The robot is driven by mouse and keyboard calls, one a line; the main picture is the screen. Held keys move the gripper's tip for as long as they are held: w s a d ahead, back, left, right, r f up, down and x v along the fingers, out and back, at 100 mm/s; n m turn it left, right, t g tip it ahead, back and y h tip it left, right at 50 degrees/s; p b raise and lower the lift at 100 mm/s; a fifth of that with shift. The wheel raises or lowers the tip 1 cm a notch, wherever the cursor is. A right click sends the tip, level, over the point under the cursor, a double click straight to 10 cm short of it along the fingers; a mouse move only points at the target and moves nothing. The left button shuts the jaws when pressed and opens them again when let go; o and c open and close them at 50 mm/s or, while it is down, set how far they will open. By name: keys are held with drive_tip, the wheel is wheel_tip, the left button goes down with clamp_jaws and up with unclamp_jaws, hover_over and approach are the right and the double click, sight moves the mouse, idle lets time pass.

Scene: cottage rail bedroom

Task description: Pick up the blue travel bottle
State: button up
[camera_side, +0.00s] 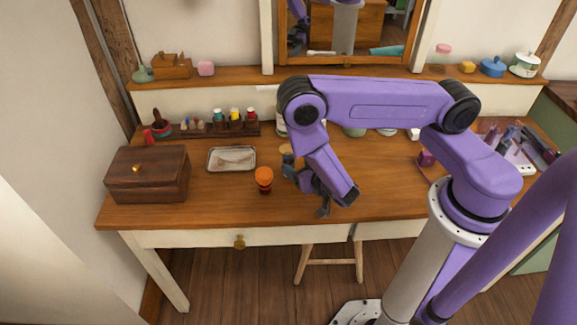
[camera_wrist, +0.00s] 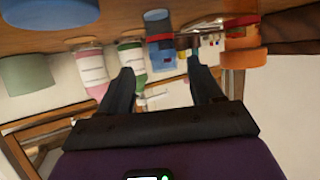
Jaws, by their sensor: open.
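A blue bottle (camera_wrist: 160,50) with an orange-red patch shows in the wrist view, which is turned upside down with the wooden top along its upper edge. It lies ahead of the gap between the fingers of my gripper (camera_wrist: 165,80), apart from them. My gripper is open, with nothing between its fingers. In the side view my gripper (camera_side: 306,190) is low over the front middle of the dressing table (camera_side: 385,198). A small bluish item with a tan top (camera_side: 286,151) shows just behind it, partly hidden; I cannot tell if it is the same bottle.
An orange bottle (camera_side: 264,180) stands close to the left of my gripper. It also shows in the wrist view (camera_wrist: 243,45), near pink (camera_wrist: 90,68) and green (camera_wrist: 130,58) bottles. A tray (camera_side: 232,158) and wooden box (camera_side: 148,174) are farther left. A mirror (camera_side: 345,30) stands behind.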

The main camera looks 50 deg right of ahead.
sight(292, 160)
drive_tip(key=shift+w+r+x, duration=0.1)
drive_tip(key=shift+r+x, duration=0.1)
drive_tip(key=shift+x, duration=1.15)
drive_tip(key=shift+w+r+x, duration=0.1)
drive_tip(key=shift+r+x, duration=0.05)
drive_tip(key=shift+x, duration=1.2)
drive_tip(key=shift+a, duration=0.15)
drive_tip(key=c, duration=1)
